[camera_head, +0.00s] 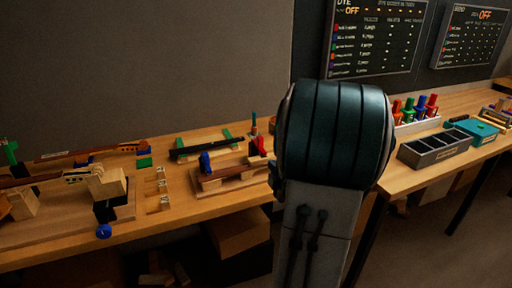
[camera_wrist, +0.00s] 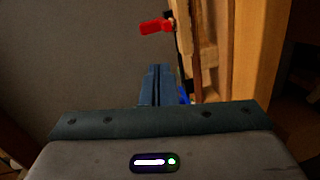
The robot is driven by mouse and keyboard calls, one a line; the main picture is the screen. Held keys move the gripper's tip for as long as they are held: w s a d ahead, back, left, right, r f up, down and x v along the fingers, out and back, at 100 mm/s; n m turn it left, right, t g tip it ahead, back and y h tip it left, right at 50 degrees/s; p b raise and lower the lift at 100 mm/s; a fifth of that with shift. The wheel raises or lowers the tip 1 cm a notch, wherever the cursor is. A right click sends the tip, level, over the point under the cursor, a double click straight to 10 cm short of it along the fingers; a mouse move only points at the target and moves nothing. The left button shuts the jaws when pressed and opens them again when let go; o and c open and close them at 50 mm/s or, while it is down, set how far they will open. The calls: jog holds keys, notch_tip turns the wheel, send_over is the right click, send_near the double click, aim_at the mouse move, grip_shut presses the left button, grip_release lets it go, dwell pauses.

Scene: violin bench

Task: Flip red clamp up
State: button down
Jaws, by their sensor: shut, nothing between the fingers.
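The red clamp (camera_head: 257,146) stands at the right end of a wooden block fixture on the bench, just left of my arm in the head view. In the wrist view the red clamp (camera_wrist: 156,26) is a red lever near the top, pointing left from a wooden edge. My gripper (camera_wrist: 155,70) is shut and empty, below the clamp in that picture and apart from it. In the head view my gripper is hidden behind my arm. A blue clamp (camera_head: 205,162) stands on the same fixture to the left; a blue bit (camera_wrist: 184,95) shows beside my fingers.
The wooden bench (camera_head: 180,222) runs along the wall. A violin neck fixture (camera_head: 75,215) lies at the left. A grey compartment tray (camera_head: 435,148), a teal box (camera_head: 472,130) and coloured bottles (camera_head: 420,106) stand on the right bench. Dark boards hang on the wall.

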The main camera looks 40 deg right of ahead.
aim_at(260, 139)
jog(key=shift+s+d+n+t, duration=0.9)
jog(key=shift+s+n+t, duration=0.1)
jog(key=shift+s, duration=0.05)
jog(key=p+x, duration=0.3)
jog(key=x, duration=1.1)
jog(key=shift+a+f, duration=0.1)
jog(key=shift+p, duration=0.3)
jog(key=shift+w+r+g+y+p, duration=0.15)
jog(key=shift+r+g+y+p, duration=0.15)
jog(key=shift+r+g, duration=0.1)
